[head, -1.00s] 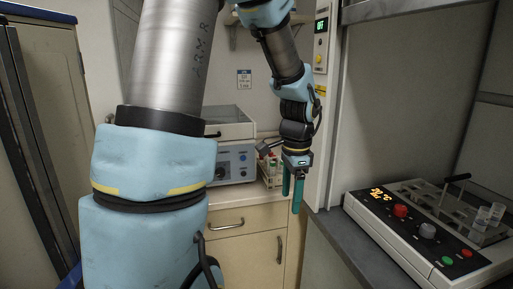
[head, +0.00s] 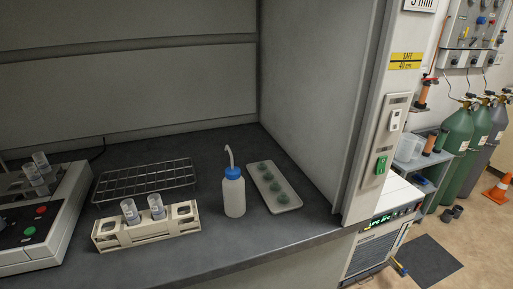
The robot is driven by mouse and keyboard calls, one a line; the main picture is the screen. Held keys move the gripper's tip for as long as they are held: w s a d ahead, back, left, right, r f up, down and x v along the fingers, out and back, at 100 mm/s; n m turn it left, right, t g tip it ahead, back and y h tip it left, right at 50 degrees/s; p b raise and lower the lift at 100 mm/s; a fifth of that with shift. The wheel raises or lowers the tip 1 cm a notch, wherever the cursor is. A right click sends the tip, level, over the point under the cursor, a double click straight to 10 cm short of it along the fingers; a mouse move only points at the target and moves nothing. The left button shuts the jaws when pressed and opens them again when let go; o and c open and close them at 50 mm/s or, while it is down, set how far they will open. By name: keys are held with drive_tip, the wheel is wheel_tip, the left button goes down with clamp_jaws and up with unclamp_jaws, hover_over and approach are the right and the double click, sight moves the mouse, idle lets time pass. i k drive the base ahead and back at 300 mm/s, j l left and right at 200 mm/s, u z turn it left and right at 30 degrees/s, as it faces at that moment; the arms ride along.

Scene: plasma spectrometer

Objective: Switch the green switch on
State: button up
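A green switch (head: 381,164) sits on a pale plate on the front post at the right side of the fume hood. A white switch (head: 395,120) is just above it on the same post. I cannot tell from here which way the green switch is set. My gripper and arm are not in view in the head view.
In the hood are a bench device (head: 40,225) with red and green buttons, a wire rack (head: 146,180), a tube holder (head: 146,233), a wash bottle (head: 234,194) and a tray (head: 289,202). A chiller (head: 375,243) stands below the post. Gas cylinders (head: 457,138) stand far right.

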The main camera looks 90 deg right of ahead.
sight(380, 166)
drive_tip(key=l+z, duration=0.1)
drive_tip(key=z, duration=3.15)
